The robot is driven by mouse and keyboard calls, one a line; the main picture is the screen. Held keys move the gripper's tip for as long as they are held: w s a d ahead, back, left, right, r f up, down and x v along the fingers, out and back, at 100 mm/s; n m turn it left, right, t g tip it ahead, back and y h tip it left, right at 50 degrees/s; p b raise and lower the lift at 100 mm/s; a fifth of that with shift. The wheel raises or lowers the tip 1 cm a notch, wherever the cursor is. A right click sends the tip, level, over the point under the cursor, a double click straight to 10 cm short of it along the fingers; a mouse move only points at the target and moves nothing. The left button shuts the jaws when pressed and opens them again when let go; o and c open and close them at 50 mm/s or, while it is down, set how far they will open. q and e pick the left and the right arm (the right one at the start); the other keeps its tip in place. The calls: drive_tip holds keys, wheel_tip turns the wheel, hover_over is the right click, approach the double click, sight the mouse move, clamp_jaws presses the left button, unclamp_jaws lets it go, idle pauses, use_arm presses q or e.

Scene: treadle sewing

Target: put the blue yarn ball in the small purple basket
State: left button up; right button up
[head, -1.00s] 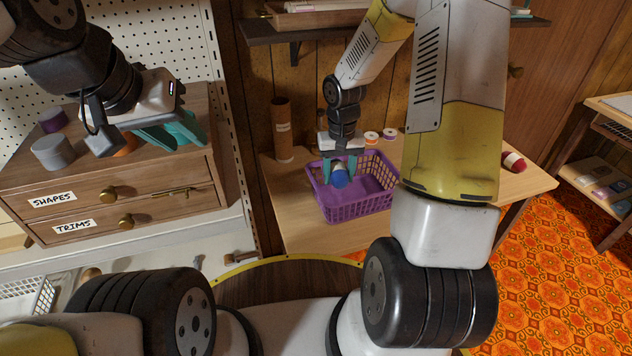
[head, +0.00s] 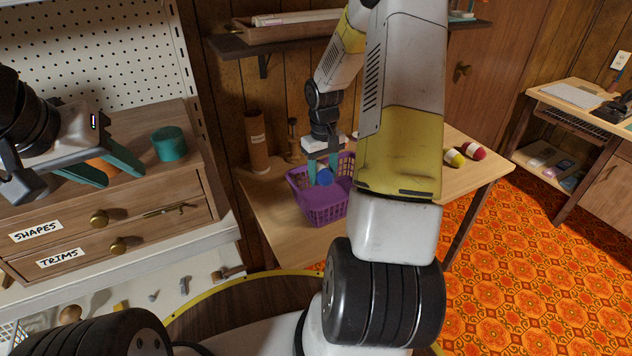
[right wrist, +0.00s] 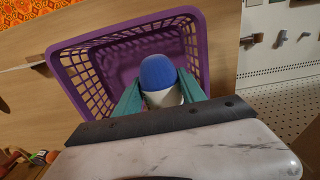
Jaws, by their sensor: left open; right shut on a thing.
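The small purple basket (head: 326,206) stands on the wooden table, and its open mesh walls show in the right wrist view (right wrist: 78,70). My right gripper (head: 322,168) points down over the basket's opening. Its teal fingers are shut on the blue yarn ball (right wrist: 158,73), which has a white band at its lower end in the right wrist view. The ball also shows in the head view (head: 325,176), at about the height of the basket's rim; I cannot tell whether it touches the floor. My left gripper (head: 122,172) is open and empty above the drawer cabinet.
A yellow yarn ball (head: 455,157) and a red one (head: 475,151) lie on the table's right part. A brown tube (head: 256,141) stands behind the basket. A teal round box (head: 169,144) sits on the cabinet (head: 190,190). A shelf (head: 350,34) hangs above the table.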

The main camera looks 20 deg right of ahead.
wheel_tip(320, 180, down, 11)
drive_tip(key=shift+r, duration=0.2)
idle(0.4)
drive_tip(key=o, duration=1.3)
drive_tip(key=shift+f, duration=0.1)
drive_tip(key=shift+o, duration=0.2)
wheel_tip(320, 180, up, 12)
wheel_tip(320, 180, up, 10)
drive_tip(key=s+a+t, duration=0.1)
drive_tip(key=s+a, duration=0.2)
drive_tip(key=s+a+r+t+y, duration=0.1)
drive_tip(key=s+a+r, duration=0.3)
drive_tip(key=s+r, duration=0.4)
drive_tip(key=s+a+r+m+t+y, duration=0.1)
drive_tip(key=s+a+r+t, duration=0.3)
drive_tip(key=s+r, duration=0.4)
drive_tip(key=s+a, duration=0.1)
drive_tip(key=s, duration=0.1)
drive_tip(key=shift+s+r, duration=0.25)
drive_tip(key=shift+s, duration=0.15)
